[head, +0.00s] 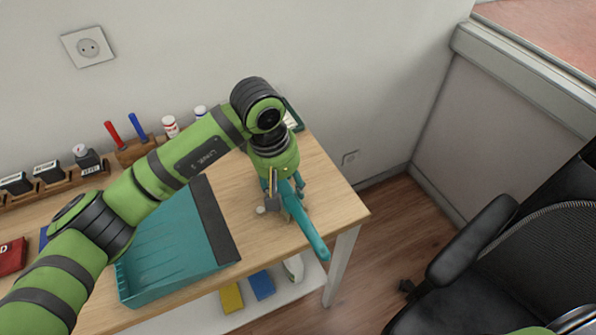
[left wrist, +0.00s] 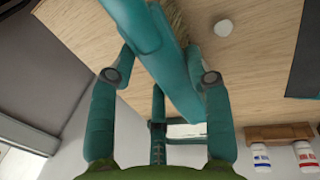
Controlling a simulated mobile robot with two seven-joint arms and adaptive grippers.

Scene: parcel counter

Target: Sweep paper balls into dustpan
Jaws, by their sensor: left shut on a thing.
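A teal hand brush (head: 313,236) is in my left gripper (head: 284,190), over the right part of the table. The left wrist view shows its teal handle (left wrist: 172,75) between the fingers of the gripper (left wrist: 160,60), with tan bristles beyond. A small pale paper ball (head: 260,210) lies just left of the brush; a white ball (left wrist: 223,27) also shows on the wood in the left wrist view. The teal dustpan (head: 165,262) lies left of the brush, its dark lip facing right. My left arm hides part of it and of the table. My right gripper is out of view.
The wooden table (head: 335,205) ends close to the brush on the right. A rack of stamps (head: 48,172), pens and small bottles (head: 170,127) line the wall side. A red item (head: 12,256) lies far left. A black chair (head: 480,245) stands at right.

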